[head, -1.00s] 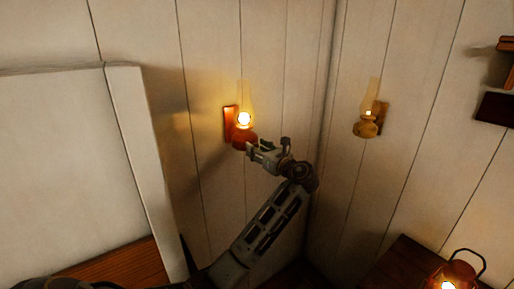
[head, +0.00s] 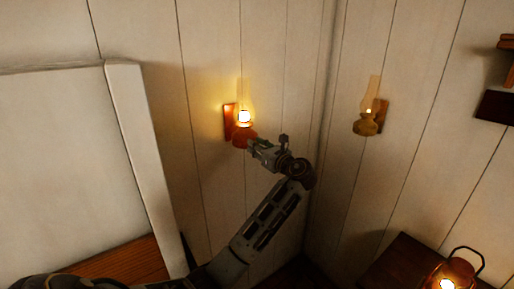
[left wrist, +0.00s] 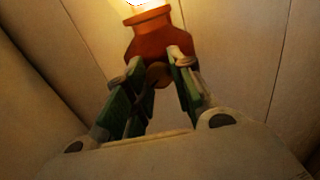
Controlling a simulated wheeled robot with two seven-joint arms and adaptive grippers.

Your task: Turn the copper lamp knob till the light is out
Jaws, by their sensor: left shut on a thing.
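The copper lamp (head: 242,133) hangs on the wall left of the corner, on a wooden bracket, and its flame is lit inside a glass chimney. In the left wrist view the lamp's red-copper body (left wrist: 160,45) is straight ahead, with the glow at the top edge. A small round brass-coloured knob (left wrist: 159,75) shows below the body, between the fingertips. My left gripper (head: 254,146) is at the lamp's lower right side; in the left wrist view its green-padded fingers (left wrist: 158,78) are closed around the knob, which they partly hide. My right gripper is not in view.
A brass lamp (head: 367,125) with a small light hangs on the wall right of the corner. A lit copper lantern (head: 455,277) stands on a dark wooden surface at bottom right. A white panel (head: 60,160) stands at left. Wall shelves (head: 497,109) are at the right edge.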

